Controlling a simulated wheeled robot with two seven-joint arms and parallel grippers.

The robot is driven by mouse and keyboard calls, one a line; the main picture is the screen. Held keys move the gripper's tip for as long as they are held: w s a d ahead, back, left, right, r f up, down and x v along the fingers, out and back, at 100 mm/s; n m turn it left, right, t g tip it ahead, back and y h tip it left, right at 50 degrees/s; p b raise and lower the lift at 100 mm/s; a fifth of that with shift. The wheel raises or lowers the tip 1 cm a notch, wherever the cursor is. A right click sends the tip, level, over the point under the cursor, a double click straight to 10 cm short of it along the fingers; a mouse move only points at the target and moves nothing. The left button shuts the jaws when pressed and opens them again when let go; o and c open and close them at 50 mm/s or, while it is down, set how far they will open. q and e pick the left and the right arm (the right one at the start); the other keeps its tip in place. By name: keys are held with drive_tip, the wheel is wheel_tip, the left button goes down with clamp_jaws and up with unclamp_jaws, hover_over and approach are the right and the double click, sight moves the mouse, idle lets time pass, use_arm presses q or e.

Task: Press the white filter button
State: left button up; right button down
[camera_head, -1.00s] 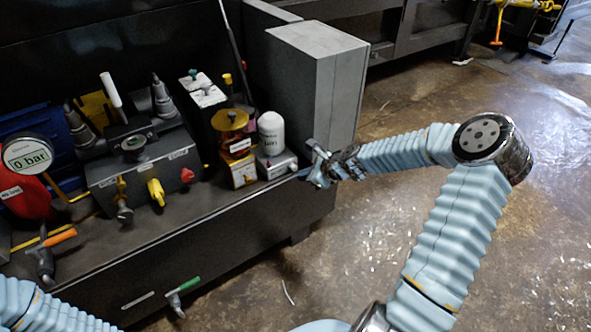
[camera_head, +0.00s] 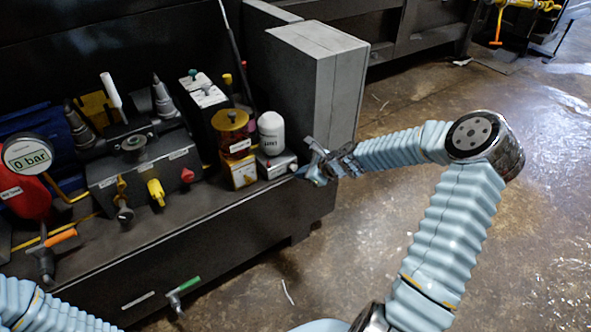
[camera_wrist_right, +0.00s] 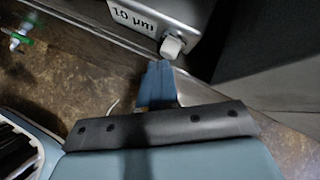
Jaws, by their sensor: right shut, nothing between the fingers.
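The white filter button (camera_wrist_right: 172,47) is a small white knob on the front face of a grey filter block (camera_wrist_right: 152,15) labelled "10 µm" in the right wrist view. In the head view, the block (camera_head: 276,163) carries a white rounded filter (camera_head: 271,131). My right gripper (camera_head: 309,172) is shut and empty at the block's front right corner. In the wrist view, its closed blue fingertips (camera_wrist_right: 159,66) point at the button from just below. They look very close; I cannot tell whether they touch. The left gripper is not in view; only part of my left arm shows.
An amber filter (camera_head: 234,132) stands left of the block. A tall grey box (camera_head: 318,85) rises behind my right gripper. Left are a yellow knob (camera_head: 156,192), a red knob (camera_head: 187,176) and a gauge (camera_head: 27,156) reading 0 bar. Open floor lies right.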

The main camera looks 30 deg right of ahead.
drive_tip(key=shift+w, duration=0.25)
drive_tip(key=shift+s, duration=0.1)
idle(0.5)
drive_tip(key=shift+s, duration=0.75)
drive_tip(key=shift+s+d, duration=0.2)
drive_tip(key=shift+s, duration=2.3)
